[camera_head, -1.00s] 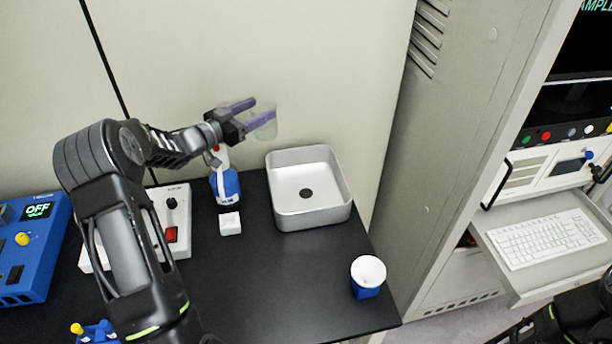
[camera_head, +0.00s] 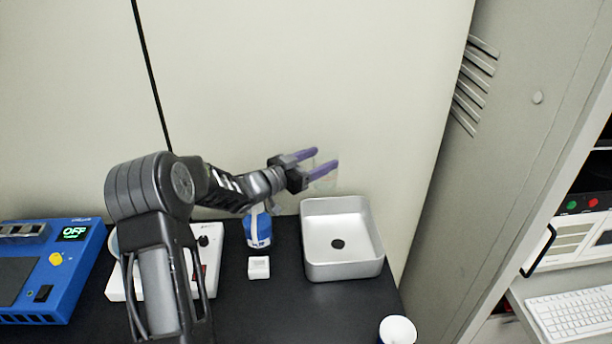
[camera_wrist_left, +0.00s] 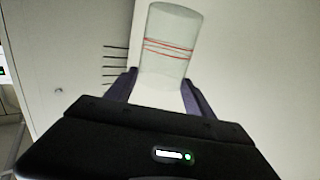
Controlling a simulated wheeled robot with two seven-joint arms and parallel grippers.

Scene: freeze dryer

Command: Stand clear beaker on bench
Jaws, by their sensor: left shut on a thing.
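The clear beaker (camera_wrist_left: 166,45) shows in the left wrist view as a transparent cylinder with red lines, between the two purple fingers of my left gripper (camera_wrist_left: 160,92). In the head view the beaker (camera_head: 324,174) is faint against the pale wall. My left gripper (camera_head: 322,162) is shut on it and holds it in the air, near the sink's back edge as pictured. The black bench (camera_head: 275,305) lies below. My right gripper is not in view.
A silver sink (camera_head: 318,270) stands on the bench, with a blue-and-white bottle (camera_head: 258,230) and small white box (camera_head: 259,267) left of it. A white cup (camera_head: 397,330) is at front right. A blue device (camera_head: 50,290) and a white-topped device (camera_head: 208,262) stand left.

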